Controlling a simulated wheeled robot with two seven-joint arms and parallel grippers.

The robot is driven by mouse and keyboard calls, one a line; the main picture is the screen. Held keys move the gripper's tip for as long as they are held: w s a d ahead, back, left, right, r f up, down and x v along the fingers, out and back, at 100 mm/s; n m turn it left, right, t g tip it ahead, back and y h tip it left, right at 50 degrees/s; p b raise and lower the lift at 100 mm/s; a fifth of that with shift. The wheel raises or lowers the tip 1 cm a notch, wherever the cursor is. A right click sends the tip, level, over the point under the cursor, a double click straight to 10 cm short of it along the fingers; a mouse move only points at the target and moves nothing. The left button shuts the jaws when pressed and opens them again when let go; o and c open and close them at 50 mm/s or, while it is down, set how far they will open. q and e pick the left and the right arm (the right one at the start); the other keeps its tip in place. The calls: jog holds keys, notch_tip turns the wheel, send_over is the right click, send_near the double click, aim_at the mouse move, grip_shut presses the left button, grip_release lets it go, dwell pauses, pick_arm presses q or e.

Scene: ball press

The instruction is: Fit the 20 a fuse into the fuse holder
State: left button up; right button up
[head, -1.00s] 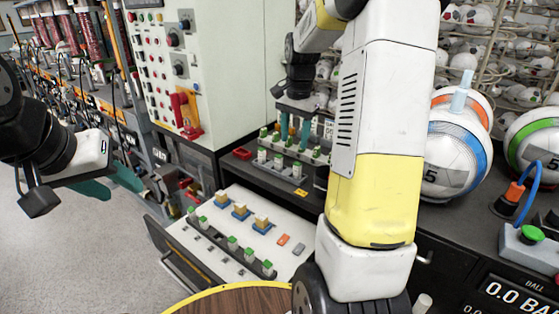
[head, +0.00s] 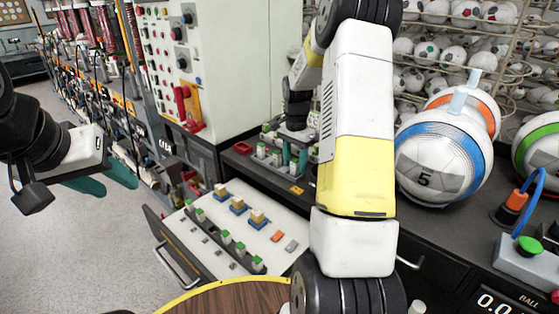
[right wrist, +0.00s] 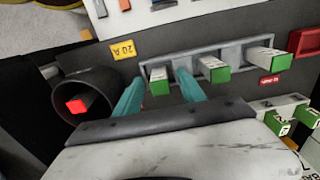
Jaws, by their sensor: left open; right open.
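A grey rack (right wrist: 222,58) holds three upright white fuses with green ends on the dark bench; part of it shows in the head view (head: 262,151). A yellow 20 A label (right wrist: 122,50) lies on the bench near one rack end. My right gripper (right wrist: 159,79) is open with teal fingers. The end green-tipped fuse (right wrist: 159,87) appears between the fingers; I cannot tell whether they touch it. In the head view the right gripper (head: 295,158) is at the rack, partly hidden by its arm. My left gripper (head: 106,180) is open and empty, above the floor.
An open white drawer (head: 180,240) below holds a dark strip of green-topped fuses, several tan pieces, and orange and grey blocks. A dark round cup (right wrist: 85,90) with a red block inside stands beside the rack. A red tray (right wrist: 305,41) and numbered balls (head: 440,160) are nearby.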

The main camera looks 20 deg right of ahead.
jog(key=shift+f, duration=0.1)
jog(key=shift+c, duration=0.2)
grip_shut()
